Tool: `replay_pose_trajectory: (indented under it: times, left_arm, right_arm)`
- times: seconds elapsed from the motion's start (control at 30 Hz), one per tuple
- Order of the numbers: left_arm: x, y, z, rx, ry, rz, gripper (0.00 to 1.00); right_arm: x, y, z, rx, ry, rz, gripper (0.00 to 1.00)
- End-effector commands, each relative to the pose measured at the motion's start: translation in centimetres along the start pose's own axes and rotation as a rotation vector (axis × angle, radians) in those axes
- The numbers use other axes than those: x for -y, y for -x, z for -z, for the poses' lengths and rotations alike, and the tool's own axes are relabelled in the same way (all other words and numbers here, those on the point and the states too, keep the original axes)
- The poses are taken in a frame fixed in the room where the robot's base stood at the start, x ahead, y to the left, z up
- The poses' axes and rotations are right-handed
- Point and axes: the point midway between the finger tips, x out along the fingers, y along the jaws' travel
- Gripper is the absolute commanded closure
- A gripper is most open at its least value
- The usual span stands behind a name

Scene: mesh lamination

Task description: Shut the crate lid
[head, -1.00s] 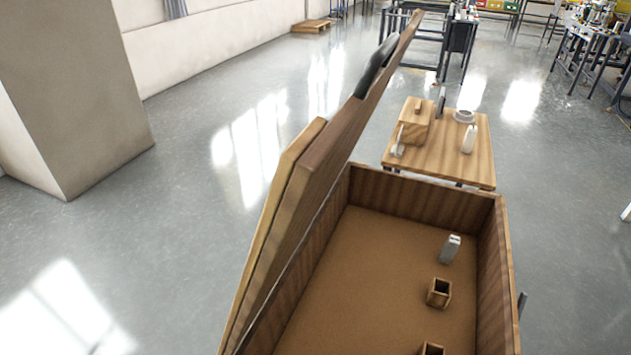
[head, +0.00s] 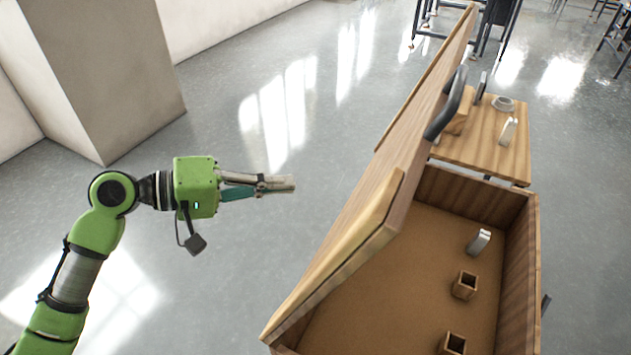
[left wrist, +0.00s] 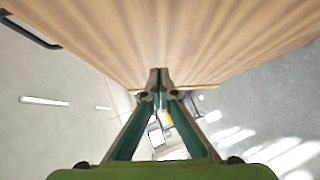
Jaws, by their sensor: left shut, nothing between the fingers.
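The wooden crate (head: 518,262) stands open at the lower right of the head view. Its lid (head: 400,150) is raised on the crate's left side and leans over the opening, with a dark handle (head: 447,108) on it. My left gripper (head: 292,184) is shut and empty, to the left of the lid with a gap between them in the head view. In the left wrist view the lid's wooden face (left wrist: 190,40) fills the top, close to the shut fingertips (left wrist: 159,75); I cannot tell whether they touch. My right gripper is not in view.
Inside the crate are a metal piece (head: 479,242) and small wooden boxes (head: 465,285). A small wooden table (head: 470,150) with several items stands behind the crate. A pillar (head: 105,75) rises at the left. The floor left of the crate is clear.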

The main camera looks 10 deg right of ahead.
Motion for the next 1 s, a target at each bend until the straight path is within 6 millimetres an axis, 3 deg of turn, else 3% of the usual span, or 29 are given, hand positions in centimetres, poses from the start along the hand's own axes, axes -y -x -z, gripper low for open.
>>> replay_pose_trajectory:
  times: [0.5, 0.7, 1.0]
  left_arm:
    - [-0.4, -9.8, -0.4, -0.001, 0.004, 0.0, 1.0]
    - [-0.2, -11.5, -2.1, -0.004, 0.002, -0.001, 1.0]
    - [0.1, -12.1, -2.7, -0.004, 0.0, 0.001, 1.0]
  right_arm:
    - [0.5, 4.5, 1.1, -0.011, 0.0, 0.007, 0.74]
    - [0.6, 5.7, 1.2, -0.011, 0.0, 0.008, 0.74]
    - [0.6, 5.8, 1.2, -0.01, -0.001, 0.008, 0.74]
